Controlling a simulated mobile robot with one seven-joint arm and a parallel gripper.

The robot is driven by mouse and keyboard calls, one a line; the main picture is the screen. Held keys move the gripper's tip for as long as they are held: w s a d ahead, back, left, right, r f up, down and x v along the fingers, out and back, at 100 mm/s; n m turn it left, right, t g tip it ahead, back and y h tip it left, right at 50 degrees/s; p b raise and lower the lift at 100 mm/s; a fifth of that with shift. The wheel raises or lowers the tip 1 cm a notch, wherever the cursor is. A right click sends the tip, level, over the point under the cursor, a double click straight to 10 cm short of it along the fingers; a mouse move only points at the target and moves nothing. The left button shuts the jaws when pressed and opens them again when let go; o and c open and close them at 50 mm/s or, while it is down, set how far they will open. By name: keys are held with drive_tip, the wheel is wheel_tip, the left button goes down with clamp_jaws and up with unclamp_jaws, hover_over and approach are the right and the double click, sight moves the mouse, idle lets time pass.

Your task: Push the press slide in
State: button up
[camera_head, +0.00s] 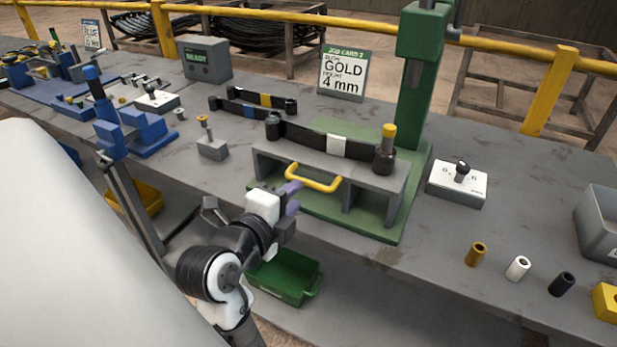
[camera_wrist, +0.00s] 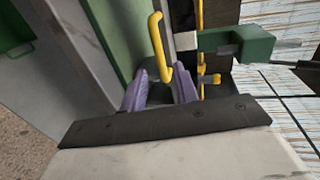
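The press slide (camera_head: 272,168) is a grey block with a yellow handle (camera_head: 313,181) on its front. It sits on the green press base (camera_head: 395,222), in front of the green press column (camera_head: 412,90). A black leaf spring with a white band (camera_head: 336,146) lies on the slide, and a dark bush with a yellow top (camera_head: 386,148) stands at its right end. My gripper (camera_head: 291,197) is just in front of the handle's left end. In the wrist view, its purple fingers (camera_wrist: 160,88) are apart. The yellow handle (camera_wrist: 157,45) shows ahead of the gap; contact cannot be told.
A job card (camera_head: 342,75) reads gold, 4 mm. A dial box (camera_head: 457,184) and several small bushes (camera_head: 517,268) are to the right. Two more springs (camera_head: 250,105) lie behind. A green bin (camera_head: 287,277) is below the bench edge, near my arm.

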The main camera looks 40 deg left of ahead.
sight(307, 185)
drive_tip(key=p+x, duration=0.1)
drive_tip(key=x, duration=0.6)
clamp_jaws()
